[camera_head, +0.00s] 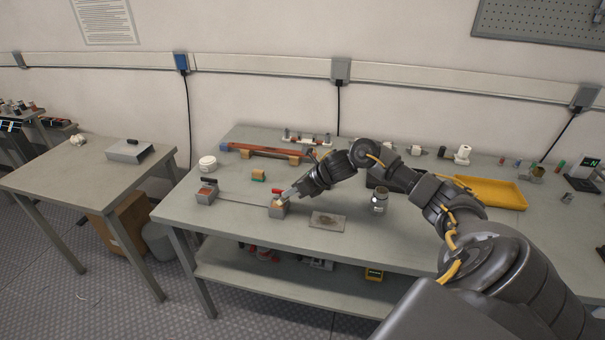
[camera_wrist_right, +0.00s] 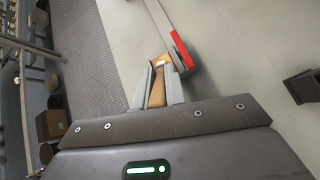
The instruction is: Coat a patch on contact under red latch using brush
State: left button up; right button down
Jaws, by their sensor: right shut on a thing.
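A small grey block (camera_head: 278,210) with a red latch (camera_head: 277,192) and an orange-tan top stands near the front of the middle table. My right gripper (camera_head: 290,193) reaches down to it from the right. In the right wrist view my right gripper (camera_wrist_right: 163,90) is shut on the tan handle of the brush (camera_wrist_right: 156,92). The brush's far end is close to the orange-tan contact (camera_wrist_right: 163,60), beside the bar with the red latch (camera_wrist_right: 182,50). Whether the bristles touch the contact I cannot tell. My left gripper is out of view.
A smudged grey plate (camera_head: 328,221) lies right of the red-latch block, with a jar (camera_head: 379,206) beyond. A yellow tray (camera_head: 490,192) and a long reddish bar (camera_head: 262,149) lie farther back.

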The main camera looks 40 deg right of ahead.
jog(key=shift+s+d+f, duration=0.1)
jog(key=shift+s+d, duration=0.15)
jog(key=shift+s, duration=0.05)
jog(key=r, duration=0.2)
jog(key=s+r+p, duration=0.1)
jog(key=shift+s+d, duration=0.1)
jog(key=shift+d, duration=0.2)
notch_tip(320, 180, up, 2)
jog(key=shift+r+p, duration=0.1)
jog(key=shift+p, duration=0.5)
jog(key=shift+r+p, duration=0.4)
jog(key=shift+r, duration=0.4)
jog(key=shift+a+r+p, duration=0.1)
jog(key=shift+r+p, duration=0.35)
jog(key=shift+r, duration=0.35)
jog(key=shift+w, duration=0.2)
